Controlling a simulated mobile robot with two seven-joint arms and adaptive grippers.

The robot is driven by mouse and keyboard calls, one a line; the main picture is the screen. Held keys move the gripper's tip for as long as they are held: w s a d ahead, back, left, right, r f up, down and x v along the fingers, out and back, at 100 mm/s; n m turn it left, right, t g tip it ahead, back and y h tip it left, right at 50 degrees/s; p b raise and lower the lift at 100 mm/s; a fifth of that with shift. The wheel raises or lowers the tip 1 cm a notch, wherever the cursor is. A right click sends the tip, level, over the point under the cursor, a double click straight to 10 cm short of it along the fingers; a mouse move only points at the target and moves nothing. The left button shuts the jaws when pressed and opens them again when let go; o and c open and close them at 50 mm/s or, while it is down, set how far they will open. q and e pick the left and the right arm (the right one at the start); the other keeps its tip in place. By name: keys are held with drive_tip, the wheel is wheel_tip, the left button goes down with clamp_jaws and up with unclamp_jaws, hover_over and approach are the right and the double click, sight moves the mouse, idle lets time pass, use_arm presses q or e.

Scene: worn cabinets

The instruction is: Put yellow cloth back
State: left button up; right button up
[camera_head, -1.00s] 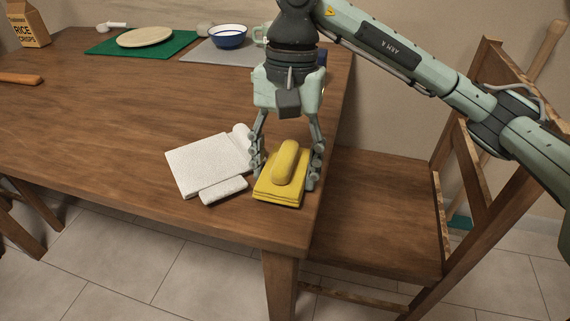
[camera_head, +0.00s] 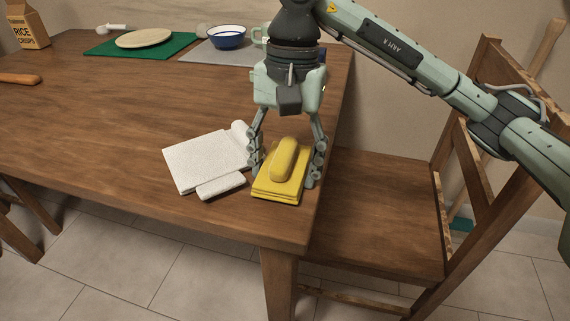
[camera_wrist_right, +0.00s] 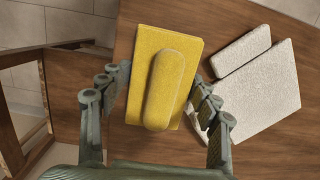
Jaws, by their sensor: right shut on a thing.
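The yellow cloth (camera_head: 277,188) is a folded stack with a rolled yellow piece on top, at the near right corner of the wooden table (camera_head: 120,120). My right gripper (camera_head: 286,168) points down with its fingers on both sides of the cloth, shut on it. The right wrist view shows the cloth (camera_wrist_right: 158,105) between the fingertips of the gripper (camera_wrist_right: 160,92). A white cloth (camera_head: 205,163) with rolled edges lies just left of it on the table. My left gripper is not in view.
A wooden chair (camera_head: 385,205) stands against the table's right side. At the back are a green mat with a plate (camera_head: 145,38), a grey mat with a blue-rimmed bowl (camera_head: 227,37), and a carton (camera_head: 28,25). The table's middle is clear.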

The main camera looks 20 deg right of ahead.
sight(285, 149)
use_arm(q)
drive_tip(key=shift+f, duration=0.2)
use_arm(e)
drive_tip(key=shift+s+a+f, duration=0.1)
drive_tip(key=shift+a+f, duration=0.05)
drive_tip(key=shift+f, duration=0.65)
drive_tip(key=o, duration=1.6)
drive_tip(key=shift+w+f, duration=0.15)
drive_tip(key=shift+w, duration=0.05)
drive_tip(key=shift+o, duration=0.2)
drive_tip(key=shift+r, duration=0.25)
drive_tip(key=shift+r, duration=0.15)
drive_tip(key=r, duration=0.5)
drive_tip(key=w+d+r, duration=0.1)
drive_tip(key=r, duration=0.1)
drive_tip(key=shift+r, duration=0.3)
